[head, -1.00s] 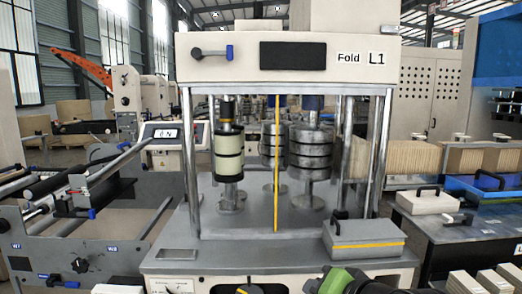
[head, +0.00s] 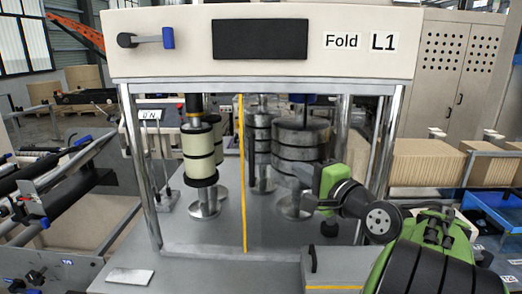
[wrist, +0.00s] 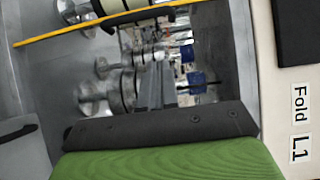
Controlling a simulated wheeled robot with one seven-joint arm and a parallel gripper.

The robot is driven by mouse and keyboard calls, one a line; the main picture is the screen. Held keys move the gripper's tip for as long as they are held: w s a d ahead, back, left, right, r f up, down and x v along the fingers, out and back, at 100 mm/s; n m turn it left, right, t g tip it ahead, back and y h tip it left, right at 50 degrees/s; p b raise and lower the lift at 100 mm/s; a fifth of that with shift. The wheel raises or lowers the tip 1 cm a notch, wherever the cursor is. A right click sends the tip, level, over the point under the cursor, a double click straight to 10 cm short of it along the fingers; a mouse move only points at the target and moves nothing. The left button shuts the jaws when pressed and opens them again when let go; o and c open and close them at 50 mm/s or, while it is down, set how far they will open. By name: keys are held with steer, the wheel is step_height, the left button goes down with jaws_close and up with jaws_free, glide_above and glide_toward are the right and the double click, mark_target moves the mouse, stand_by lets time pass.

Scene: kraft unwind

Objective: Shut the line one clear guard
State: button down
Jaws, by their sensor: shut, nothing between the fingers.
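The line one machine carries a cream header marked Fold L1 (head: 361,41). Its clear guard shows mainly by an upright yellow edge strip (head: 242,175), left of the middle of the front opening. The clear panel itself is hard to make out. The strip runs across the upper left of the wrist view (wrist: 90,27), with a curved black handle (wrist: 145,16) beside it. My gripper (head: 304,176) is shut and empty, in front of the right part of the opening, right of the strip and apart from it. Its fingertips are hard to make out.
Chrome posts (head: 140,170) frame the opening. Cream rolls (head: 198,152) and grey stacked discs (head: 302,140) stand inside. A lidded box (head: 330,268) sits low at the front right, partly behind my arm.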

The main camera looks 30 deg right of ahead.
steer(key=w+a+p, duration=0.2)
steer(key=w, duration=0.9)
steer(key=shift+w+a, duration=0.15)
steer(key=shift+a, duration=0.15)
steer(key=shift+w+f, duration=0.1)
